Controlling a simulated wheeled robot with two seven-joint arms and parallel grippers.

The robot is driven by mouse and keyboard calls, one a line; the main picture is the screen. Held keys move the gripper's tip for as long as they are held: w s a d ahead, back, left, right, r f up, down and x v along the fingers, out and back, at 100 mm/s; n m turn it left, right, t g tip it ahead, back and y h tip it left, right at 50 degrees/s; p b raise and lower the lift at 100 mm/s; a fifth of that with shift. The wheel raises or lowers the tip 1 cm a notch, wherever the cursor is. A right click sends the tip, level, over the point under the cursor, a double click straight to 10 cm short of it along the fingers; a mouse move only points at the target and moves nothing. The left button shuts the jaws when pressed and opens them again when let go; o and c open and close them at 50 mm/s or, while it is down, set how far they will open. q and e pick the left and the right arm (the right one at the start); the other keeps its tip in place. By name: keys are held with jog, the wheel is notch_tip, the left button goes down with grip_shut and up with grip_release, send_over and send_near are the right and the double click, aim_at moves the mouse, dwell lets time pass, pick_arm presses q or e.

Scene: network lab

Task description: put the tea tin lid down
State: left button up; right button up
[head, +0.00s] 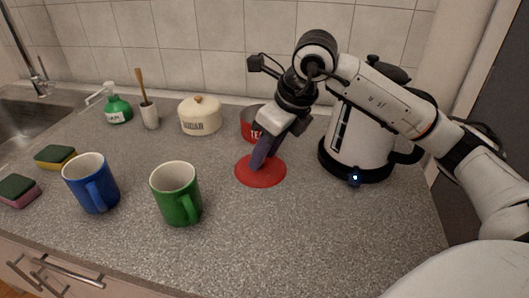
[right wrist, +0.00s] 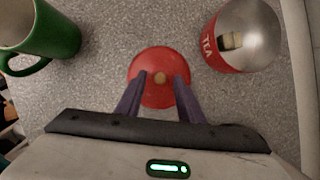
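The tea tin lid is a red disc (head: 268,177) that looks flat on the counter in front of the red tea tin (head: 248,124). The right wrist view shows the lid (right wrist: 160,98) with a small wooden knob (right wrist: 160,77) in its middle. My right gripper (head: 256,166) points down at the lid. Its two purple fingers stand apart on either side of the knob (right wrist: 160,78), with a visible gap on each side. The tin (right wrist: 221,56) is uncovered, its shiny inside showing. My left gripper is in neither view.
A white kettle (head: 357,140) on a black base stands right of the lid. A green mug (head: 176,196) and a blue mug (head: 89,184) stand to the left. A cream sugar pot (head: 200,117) is behind. The front right counter (head: 330,235) is clear.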

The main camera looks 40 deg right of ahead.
jog(key=v, duration=1.1)
jog(key=shift+r+p, duration=0.3)
jog(key=shift+p, duration=0.05)
jog(key=shift+s, duration=0.15)
